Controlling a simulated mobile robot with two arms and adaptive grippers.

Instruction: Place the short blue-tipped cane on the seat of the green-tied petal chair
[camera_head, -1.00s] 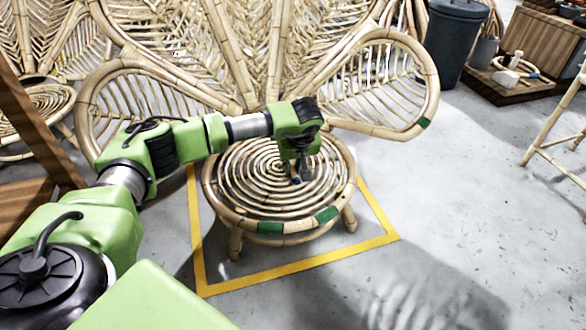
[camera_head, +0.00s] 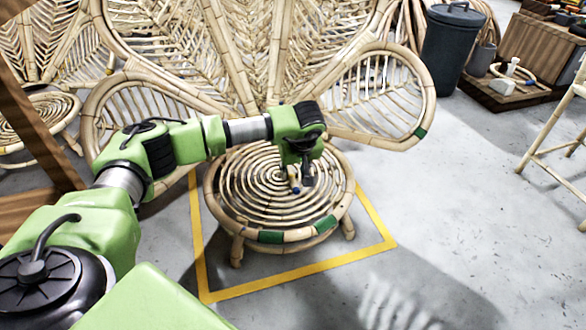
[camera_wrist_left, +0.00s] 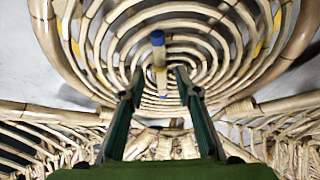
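The petal chair with green ties (camera_head: 271,237) stands in the middle of the head view. Its round spiral seat (camera_head: 232,190) also fills the left wrist view (camera_wrist_left: 100,55). The short cane with a blue tip (camera_head: 294,180) is at the seat, a little right of its centre. In the left wrist view the cane (camera_wrist_left: 160,78) lies between the two fingers, with gaps on both sides. My left gripper (camera_head: 296,178) is open around it, low over the seat. Whether the cane fully rests on the seat is hard to tell. My right gripper is not in view.
Yellow floor tape (camera_head: 300,281) surrounds the chair. Another rattan chair (camera_head: 40,115) stands at left behind a wooden post (camera_head: 38,120). A dark bin (camera_head: 452,48) and a low wooden platform (camera_head: 510,95) are at back right. A cane frame (camera_head: 550,150) stands at right.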

